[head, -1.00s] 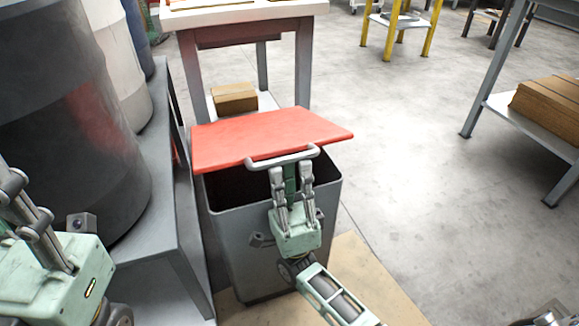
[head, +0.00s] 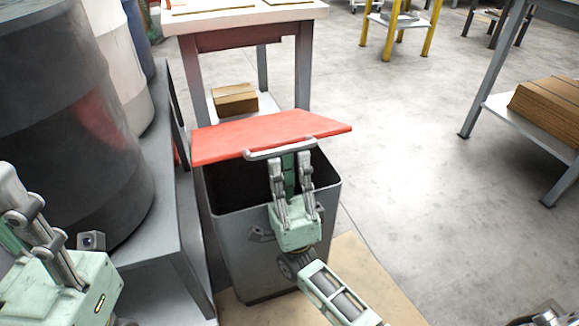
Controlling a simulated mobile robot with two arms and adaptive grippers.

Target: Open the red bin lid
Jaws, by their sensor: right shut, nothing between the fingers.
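The grey bin (head: 240,255) stands in the middle with its red lid (head: 255,134) raised at the front, and its dark inside shows below the lid. A grey bar handle (head: 283,149) runs along the lid's near edge. My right gripper (head: 291,160) is shut with nothing between its fingers. Its fingertips are just under the handle, over the bin's opening; I cannot tell whether they touch the lid. My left gripper (head: 20,195) is at the lower left, beside the dark drum and away from the bin; its fingertips are not clearly shown.
A dark drum (head: 70,120) and a pale drum (head: 120,70) stand on a grey platform (head: 165,235) left of the bin. A table (head: 305,60) with a cardboard box (head: 234,99) on its shelf is behind the lid.

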